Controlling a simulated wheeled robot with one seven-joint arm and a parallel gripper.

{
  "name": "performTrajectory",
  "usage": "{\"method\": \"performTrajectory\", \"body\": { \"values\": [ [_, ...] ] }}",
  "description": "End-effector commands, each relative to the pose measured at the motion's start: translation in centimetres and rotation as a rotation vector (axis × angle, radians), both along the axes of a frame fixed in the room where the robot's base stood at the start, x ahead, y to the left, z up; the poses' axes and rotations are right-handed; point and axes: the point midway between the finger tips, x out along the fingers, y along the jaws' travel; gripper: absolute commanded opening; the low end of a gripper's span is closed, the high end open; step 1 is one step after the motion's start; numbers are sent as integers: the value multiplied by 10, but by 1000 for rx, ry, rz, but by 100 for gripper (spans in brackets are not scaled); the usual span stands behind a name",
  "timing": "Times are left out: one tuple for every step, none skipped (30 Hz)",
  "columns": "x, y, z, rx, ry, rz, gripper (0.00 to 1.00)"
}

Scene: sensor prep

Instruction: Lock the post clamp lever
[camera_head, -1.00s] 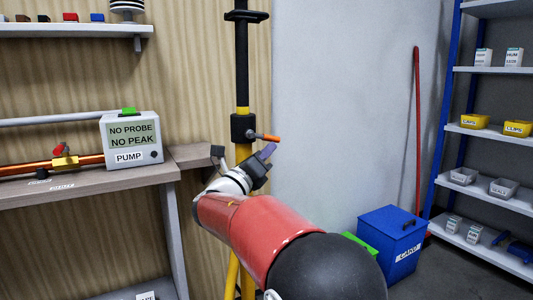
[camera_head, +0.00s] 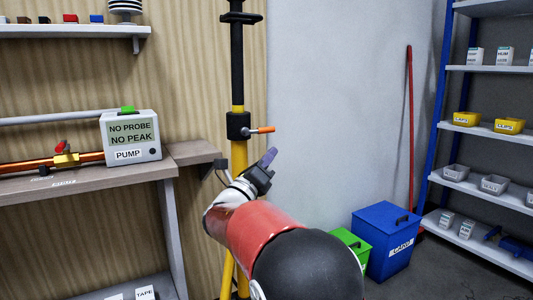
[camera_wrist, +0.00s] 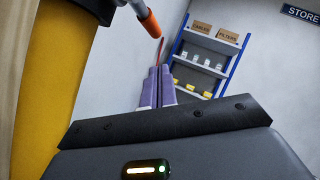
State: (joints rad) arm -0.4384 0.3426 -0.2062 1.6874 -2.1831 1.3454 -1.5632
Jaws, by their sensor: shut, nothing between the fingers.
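The post clamp (camera_head: 238,126) is a black collar on a yellow and black upright post. Its lever (camera_head: 262,130) has an orange tip and sticks out to the right, about level. In the wrist view the orange-tipped lever (camera_wrist: 147,20) shows at the top, above and ahead of the fingers, with the yellow post (camera_wrist: 50,75) close on the left. My gripper (camera_head: 268,157) is below the lever and to the right of the post, its purple fingers pointing up and right. The fingers (camera_wrist: 158,88) are together with nothing between them, and apart from the lever.
A bench with a pump box (camera_head: 130,138) stands to the left of the post. A blue bin (camera_head: 388,240) and a green bin (camera_head: 350,248) sit on the floor at right. Blue-framed shelves (camera_head: 480,125) stand farther right. The wall area right of the lever is clear.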

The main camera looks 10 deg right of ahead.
Motion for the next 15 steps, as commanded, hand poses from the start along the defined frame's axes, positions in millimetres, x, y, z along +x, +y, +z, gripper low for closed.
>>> {"method": "performTrajectory", "body": {
  "values": [
    [0,1,-11,-1,3,0,0],
    [-5,6,-12,-1,2,2,0],
    [-10,11,-17,-1,3,3,0],
    [-14,14,-20,-2,2,3,0],
    [-18,18,-24,-1,3,3,0],
    [-22,23,-28,-1,1,3,0],
    [-26,26,-32,-1,3,3,0],
    [-29,29,-35,-1,1,3,0],
    [-34,34,-40,0,2,3,0],
    [-37,37,-43,-1,3,3,0],
    [-40,39,-46,-1,2,2,0],
    [-44,43,-50,-2,3,2,0],
    [-47,45,-52,-2,3,2,0],
    [-49,47,-54,-2,1,2,0],
    [-52,49,-57,-2,2,1,0]
  ]
}}
